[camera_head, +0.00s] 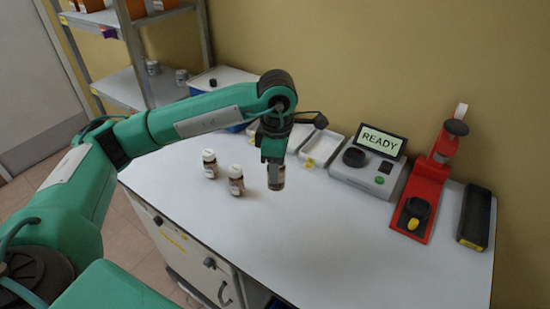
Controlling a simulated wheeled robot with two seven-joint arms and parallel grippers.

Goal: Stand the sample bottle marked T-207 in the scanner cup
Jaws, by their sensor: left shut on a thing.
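My left gripper (273,168) points down over the worktop and is shut on a sample bottle (277,178). The gripper hides the top of this bottle, and its label is too small to read. Two similar brown bottles with white caps stand upright to its left, one further back (210,164) and one nearer (236,181). Their labels cannot be read either. The scanner (364,172) is a grey box with a dark round cup (354,157) on top and a screen (381,140) reading READY. The held bottle is left of the scanner and apart from it. My right gripper is not in view.
White trays (322,149) with yellow tags stand behind the held bottle. A red press-like device (426,190) and a dark narrow tray (475,217) stand right of the scanner. A shelf rack (135,85) is at the back left. The front worktop (330,240) is clear.

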